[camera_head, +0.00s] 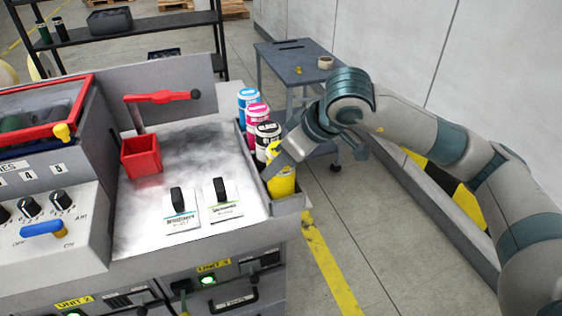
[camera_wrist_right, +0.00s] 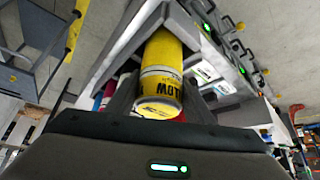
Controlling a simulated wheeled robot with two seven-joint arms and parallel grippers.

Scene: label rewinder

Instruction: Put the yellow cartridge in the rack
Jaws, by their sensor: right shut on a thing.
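The yellow cartridge (camera_head: 282,183) is upright at the near end of the grey rack (camera_head: 290,205) on the machine's right side. Its lower end is hidden behind the rack's rim, and I cannot tell if it rests on the bottom. My right gripper (camera_head: 277,166) is shut on its upper part. In the right wrist view the yellow cartridge (camera_wrist_right: 162,65) sits between the fingers, its labelled end towards the camera. Black (camera_head: 267,140), magenta (camera_head: 258,117) and cyan (camera_head: 248,100) cartridges stand in a row behind it in the rack. My left gripper is not in view.
The machine's top carries a red box (camera_head: 142,156), a red lever (camera_head: 162,97) and two black switches (camera_head: 220,191). A grey side table (camera_head: 290,57) stands beyond the rack. My right arm reaches in from the right over open floor.

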